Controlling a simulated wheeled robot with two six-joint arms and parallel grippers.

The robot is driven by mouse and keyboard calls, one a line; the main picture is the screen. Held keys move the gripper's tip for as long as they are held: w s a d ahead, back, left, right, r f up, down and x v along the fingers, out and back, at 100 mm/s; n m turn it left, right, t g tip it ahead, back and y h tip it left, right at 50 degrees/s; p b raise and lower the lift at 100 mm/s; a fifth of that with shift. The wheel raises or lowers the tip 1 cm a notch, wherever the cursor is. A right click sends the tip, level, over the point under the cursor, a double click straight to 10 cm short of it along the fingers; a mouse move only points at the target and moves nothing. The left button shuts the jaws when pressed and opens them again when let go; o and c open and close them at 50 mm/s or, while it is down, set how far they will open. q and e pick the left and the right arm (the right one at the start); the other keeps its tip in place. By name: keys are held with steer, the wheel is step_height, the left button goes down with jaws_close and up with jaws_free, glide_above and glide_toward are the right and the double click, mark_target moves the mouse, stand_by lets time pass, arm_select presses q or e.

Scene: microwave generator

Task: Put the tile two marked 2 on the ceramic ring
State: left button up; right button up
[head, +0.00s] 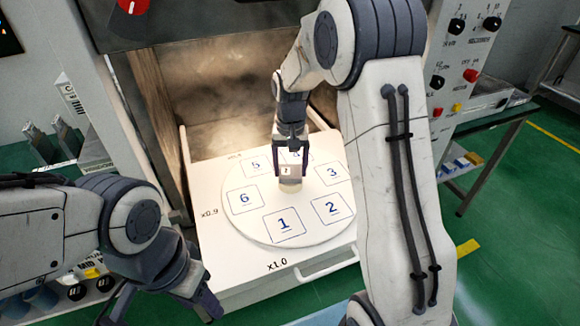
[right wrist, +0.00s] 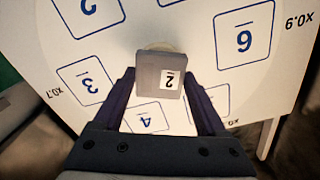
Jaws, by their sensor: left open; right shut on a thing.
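The tile two (head: 289,171) is a small grey block with a white label. The label reads 2 in the right wrist view (right wrist: 160,68). My right gripper (head: 291,165) is shut on it, with one finger at each side. The ceramic ring (head: 290,187) is pale and sits at the middle of the round white plate. Its edge shows just behind the tile in the right wrist view (right wrist: 160,47). The tile hides part of the ring, and I cannot tell whether they touch. My left gripper (head: 163,303) is open and empty at the lower left, away from the plate.
The round plate (head: 252,223) has numbered squares around the ring and lies on a white pull-out tray (head: 222,272) with a front handle (head: 327,266). The tray extends from a lit chamber (head: 215,115). Control panels flank it. A side table (head: 487,122) stands at the right.

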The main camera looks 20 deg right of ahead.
steer(key=shift+f, duration=0.2)
steer(key=o, duration=1.5)
steer(key=shift+c, duration=0.2)
steer(key=shift+r, duration=0.15)
steer(key=shift+r+p, duration=3.35)
steer(key=shift+r, duration=0.1)
steer(key=s+a+n+t, duration=0.2)
steer(key=s+n+t, duration=0.15)
steer(key=s, duration=1.15)
steer(key=s+a+r+n+g, duration=0.1)
steer(key=s+a+r+n, duration=0.1)
steer(key=s+a+n, duration=0.2)
steer(key=s+a+r+n+g+y, duration=0.1)
steer(key=s+a+r+n+g, duration=0.1)
steer(key=s+a, duration=0.7)
steer(key=shift+s+a+r+n, duration=0.4)
steer(key=shift+s+r+n, duration=0.25)
steer(key=shift+r+n, duration=0.3)
